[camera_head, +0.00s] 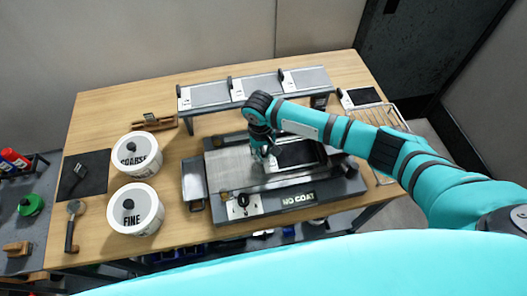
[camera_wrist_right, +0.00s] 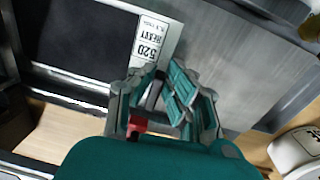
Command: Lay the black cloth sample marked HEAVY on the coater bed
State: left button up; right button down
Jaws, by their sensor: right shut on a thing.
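The black cloth sample (camera_wrist_right: 80,38) has a white label reading 520 HEAVY (camera_wrist_right: 150,38) in the right wrist view. In the head view it shows as a dark sheet (camera_head: 298,154) over the coater's metal bed (camera_head: 228,168); I cannot tell whether it lies flat on it. My right gripper (camera_head: 262,157) is low over the bed, at the label end of the sample. Its fingers (camera_wrist_right: 165,85) are shut on the sample's edge; the exact grip is partly hidden. My left gripper is out of view.
A NO COAT sign (camera_head: 298,199) is on the coater's front. A raised rack (camera_head: 255,88) with grey samples stands behind. White tubs marked COARSE (camera_head: 137,155) and FINE (camera_head: 135,210) stand left. Another black sample (camera_head: 362,96) and a wire rack (camera_head: 385,118) are at right.

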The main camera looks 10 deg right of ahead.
jog(key=shift+f, duration=0.35)
dwell(0.3)
jog(key=c, duration=1.3)
grip_release()
jog(key=shift+o, duration=0.2)
jog(key=shift+r, duration=0.25)
notch_tip(320, 180, up, 12)
jog(key=shift+a+f, duration=0.25)
jog(key=shift+a, duration=0.05)
